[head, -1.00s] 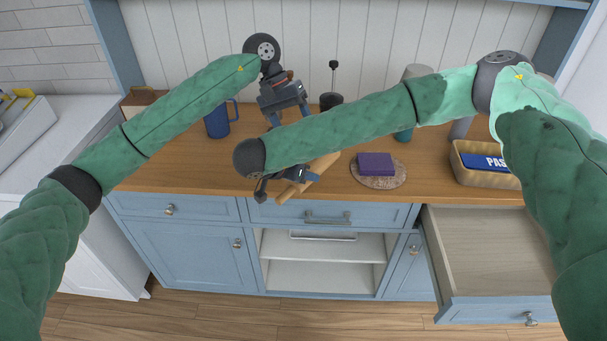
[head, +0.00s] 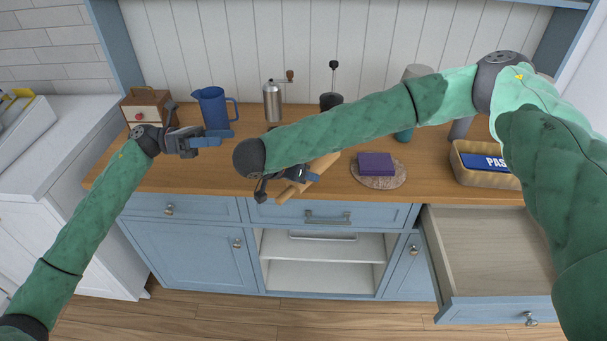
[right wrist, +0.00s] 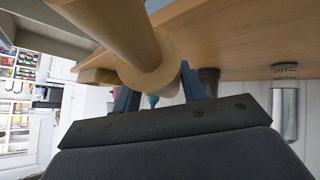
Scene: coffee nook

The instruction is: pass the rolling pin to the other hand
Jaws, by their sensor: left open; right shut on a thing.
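The wooden rolling pin (head: 325,163) shows in the head view near the counter's front edge, partly hidden by my right arm. It fills the upper middle of the right wrist view (right wrist: 120,35), running up and left. My right gripper (head: 299,178) is shut on it; in the right wrist view its fingers (right wrist: 155,85) stand on both sides of the pin. My left gripper (head: 216,138) is open and empty, to the left of the pin over the counter, in front of the blue jug.
The right drawer (head: 485,250) is open.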

